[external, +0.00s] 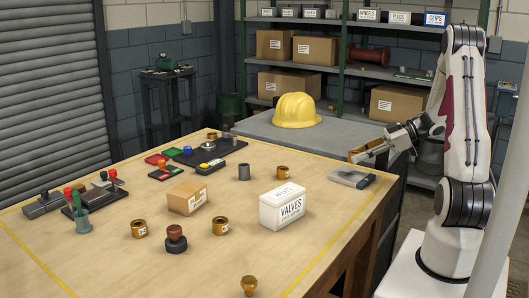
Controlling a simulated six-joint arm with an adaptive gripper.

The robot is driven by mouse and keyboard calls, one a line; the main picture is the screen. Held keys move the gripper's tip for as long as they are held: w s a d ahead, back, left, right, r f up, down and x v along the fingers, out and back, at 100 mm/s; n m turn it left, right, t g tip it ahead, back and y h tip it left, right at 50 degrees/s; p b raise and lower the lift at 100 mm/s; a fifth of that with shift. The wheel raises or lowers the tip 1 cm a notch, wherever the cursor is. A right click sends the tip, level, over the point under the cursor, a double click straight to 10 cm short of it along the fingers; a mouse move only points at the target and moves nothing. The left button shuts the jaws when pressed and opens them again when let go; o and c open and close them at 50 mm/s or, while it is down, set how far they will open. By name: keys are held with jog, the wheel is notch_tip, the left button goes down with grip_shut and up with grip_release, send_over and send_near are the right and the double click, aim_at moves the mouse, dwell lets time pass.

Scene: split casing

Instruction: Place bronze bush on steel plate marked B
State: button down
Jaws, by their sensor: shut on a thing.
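A flat grey steel plate (350,178) lies on the bench's right edge, just below my gripper. The held piece appears above the plate, but the gap is hard to judge. I cannot read a letter on the plate. Other bronze bushes stand on the bench: one at the front left (139,229), one near the middle (220,226), and one behind the white box (283,172).
A white box labelled VALVES (283,207) and a cardboard box (187,197) stand mid-bench. A yellow hard hat (296,110) sits on a grey surface behind.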

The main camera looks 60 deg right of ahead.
aim_at(357, 174)
jog(key=shift+f, duration=0.35)
jog(key=shift+f, duration=1.85)
jog(key=shift+f, duration=0.15)
jog(key=c, duration=1.6)
grip_release()
jog(key=shift+s+r, duration=0.1)
jog(key=shift+r, duration=0.1)
jog(key=shift+v, duration=5.95)
